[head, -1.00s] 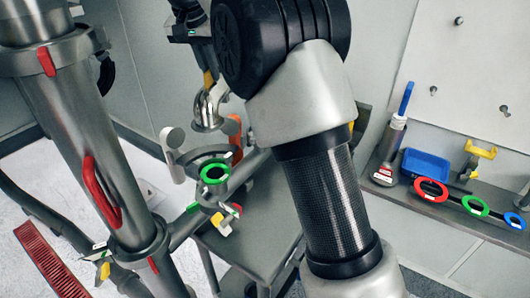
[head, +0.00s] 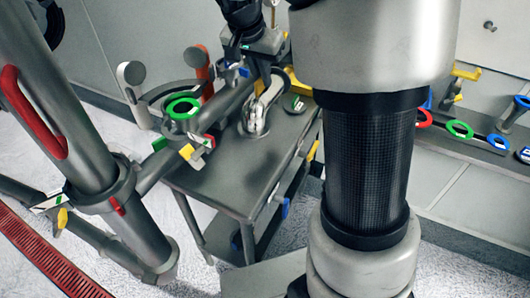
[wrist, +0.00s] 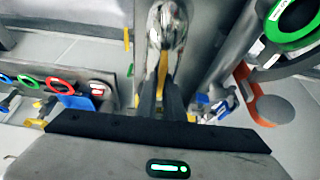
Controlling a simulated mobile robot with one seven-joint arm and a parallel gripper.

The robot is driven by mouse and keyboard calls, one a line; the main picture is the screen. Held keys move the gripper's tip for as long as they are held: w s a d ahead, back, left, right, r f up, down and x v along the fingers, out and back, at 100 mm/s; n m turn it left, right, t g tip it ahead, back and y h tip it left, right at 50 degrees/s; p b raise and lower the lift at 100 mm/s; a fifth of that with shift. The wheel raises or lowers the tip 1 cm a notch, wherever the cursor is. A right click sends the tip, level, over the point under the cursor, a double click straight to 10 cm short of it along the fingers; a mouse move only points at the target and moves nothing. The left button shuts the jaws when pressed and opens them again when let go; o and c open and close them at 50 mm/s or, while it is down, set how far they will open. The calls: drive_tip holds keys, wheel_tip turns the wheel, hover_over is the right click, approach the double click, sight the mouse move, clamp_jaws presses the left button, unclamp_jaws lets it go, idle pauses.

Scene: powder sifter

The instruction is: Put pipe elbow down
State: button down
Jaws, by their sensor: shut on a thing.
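The pipe elbow (head: 257,113) is a shiny silver bent tube. My gripper (head: 264,82) is shut on it from above and behind. The elbow is in front of the grey cart top (head: 217,170), with its lower end low over that surface; I cannot tell whether it touches. In the wrist view the elbow (wrist: 167,25) shows at the top between the fingertips of my gripper (wrist: 163,80). The cart top has bare room left of and in front of the elbow.
A pipe end with a green ring (head: 183,108) stands left of the elbow, with a yellow-handled clamp (head: 187,151) below it. A small part with a green top (head: 295,103) is right of the elbow. A wall shelf holds a red ring (head: 424,118) and green ring (head: 459,129).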

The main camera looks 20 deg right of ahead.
drive_tip(key=shift+s+d+f, duration=0.25)
drive_tip(key=shift+s+f, duration=0.05)
drive_tip(key=shift+f, duration=0.1)
wheel_tip(320, 180, down, 10)
drive_tip(key=b, duration=0.1)
drive_tip(key=shift+s+f, duration=0.1)
drive_tip(key=shift+f, duration=0.15)
drive_tip(key=c, duration=1.9)
unclamp_jaws()
